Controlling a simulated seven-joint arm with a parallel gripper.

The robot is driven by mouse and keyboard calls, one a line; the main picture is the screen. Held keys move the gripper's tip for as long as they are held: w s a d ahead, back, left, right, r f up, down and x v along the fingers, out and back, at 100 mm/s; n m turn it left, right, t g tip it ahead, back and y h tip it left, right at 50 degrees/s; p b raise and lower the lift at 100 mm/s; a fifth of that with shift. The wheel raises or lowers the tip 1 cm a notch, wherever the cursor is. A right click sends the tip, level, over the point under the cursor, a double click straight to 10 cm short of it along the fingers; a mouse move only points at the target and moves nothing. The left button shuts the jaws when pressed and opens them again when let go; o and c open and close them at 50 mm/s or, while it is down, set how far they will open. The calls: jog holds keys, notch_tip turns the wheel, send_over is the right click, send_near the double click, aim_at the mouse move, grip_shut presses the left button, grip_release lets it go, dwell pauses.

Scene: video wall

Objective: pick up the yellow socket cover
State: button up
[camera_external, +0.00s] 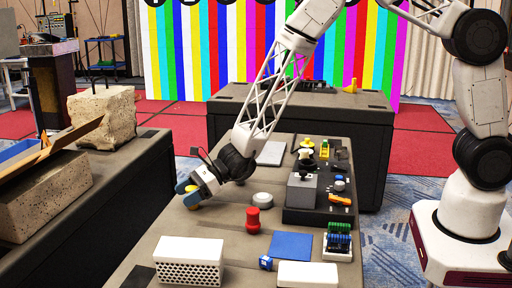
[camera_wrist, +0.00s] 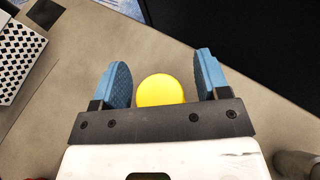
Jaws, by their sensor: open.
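The yellow socket cover (camera_wrist: 160,90) is a round yellow piece on the grey-brown table, seen in the wrist view between the two blue fingers of my gripper (camera_wrist: 162,84). It is nearer the left finger, with a wider gap on the right. Its lower edge is hidden behind the dark gripper bar. In the external view, my gripper (camera_external: 187,196) is low over the left edge of the table, and a bit of the yellow cover (camera_external: 192,187) shows at the fingers. The fingers are open; I cannot tell whether either touches the cover.
A white perforated box (camera_external: 190,262) stands at the table's near left. A dark board (camera_external: 310,216) with several parts is farther right. The table edge is close to my gripper.

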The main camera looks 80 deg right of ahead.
jog(key=c, duration=1)
jog(key=shift+r, duration=0.15)
jog(key=shift+r, duration=4.85)
